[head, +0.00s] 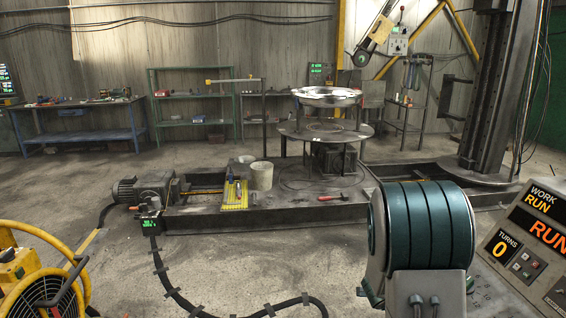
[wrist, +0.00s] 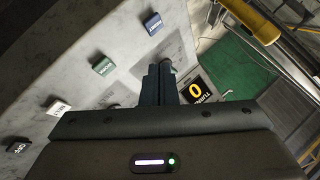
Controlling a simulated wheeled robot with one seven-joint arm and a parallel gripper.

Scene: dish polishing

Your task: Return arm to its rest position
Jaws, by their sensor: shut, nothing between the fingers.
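My arm shows in the head view as a grey link with a dark teal banded joint at the lower right; the gripper itself cannot be made out there. In the wrist view my gripper (wrist: 160,72) has its two dark fingers together, with nothing visible between them. Beyond and left of the fingers is a grey panel (wrist: 75,25) with a green block (wrist: 104,66), a blue block (wrist: 152,21), a white block (wrist: 59,108) and a black block (wrist: 17,147). The fingertips overlap the panel in the picture; I cannot tell the gap.
A control console (head: 528,250) at the right reads WORK RUN and TURNS 0. A shiny dish (head: 327,92) sits on the round stand (head: 300,134) in the middle. A yellow fan (head: 45,275) stands lower left. A black cable (head: 172,288) crosses the open floor.

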